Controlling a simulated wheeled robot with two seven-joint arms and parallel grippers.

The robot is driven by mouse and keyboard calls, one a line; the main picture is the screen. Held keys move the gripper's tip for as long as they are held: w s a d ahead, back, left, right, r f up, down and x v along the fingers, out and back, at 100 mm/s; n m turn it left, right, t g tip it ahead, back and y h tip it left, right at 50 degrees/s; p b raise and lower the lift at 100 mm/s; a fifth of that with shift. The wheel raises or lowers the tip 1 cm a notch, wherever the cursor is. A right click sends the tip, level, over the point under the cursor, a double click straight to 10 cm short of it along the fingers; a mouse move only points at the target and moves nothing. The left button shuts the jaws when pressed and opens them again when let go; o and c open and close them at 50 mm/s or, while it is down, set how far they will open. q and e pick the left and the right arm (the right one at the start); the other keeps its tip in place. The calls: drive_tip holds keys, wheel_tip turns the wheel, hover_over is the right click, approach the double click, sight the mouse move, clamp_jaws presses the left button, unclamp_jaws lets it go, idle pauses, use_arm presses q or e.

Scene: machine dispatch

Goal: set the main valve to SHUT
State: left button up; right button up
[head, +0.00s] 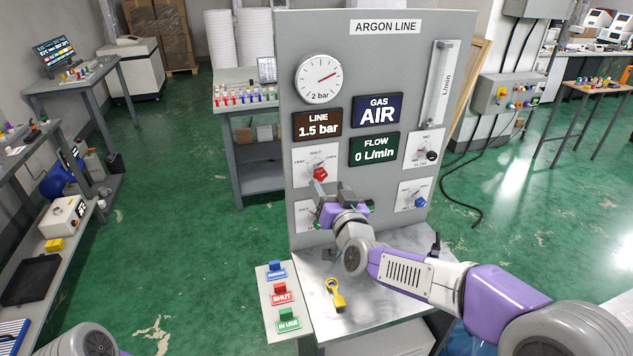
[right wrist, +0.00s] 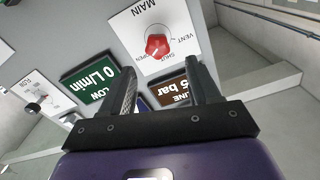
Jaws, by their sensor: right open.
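The main valve is a red knob (head: 320,173) on a white plate marked VENT, SHUT and OPEN, on the left of the grey ARGON LINE panel (head: 375,20). In the right wrist view the red knob (right wrist: 157,46) shows whole, beyond the fingertips and between them. Which mark it points to is too small to tell surely. My right gripper (head: 332,188) is open and empty, just below and in front of the knob. Its two fingers also show in the right wrist view (right wrist: 167,75), apart from the knob. My left gripper is out of view.
The panel reads LINE 1.5 bar, GAS AIR (head: 377,112) and FLOW 0 L/min. A black flow knob (head: 431,156) and a blue knob (head: 421,197) sit at right.

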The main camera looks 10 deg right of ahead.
sight(321, 177)
drive_tip(key=shift+w+f, duration=0.45)
drive_tip(key=shift+w, duration=0.4)
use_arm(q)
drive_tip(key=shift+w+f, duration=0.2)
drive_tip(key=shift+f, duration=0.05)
use_arm(e)
drive_tip(key=shift+w+a, duration=0.15)
drive_tip(key=shift+w, duration=3)
drive_tip(key=shift+c, duration=0.2)
drive_tip(key=c, duration=1)
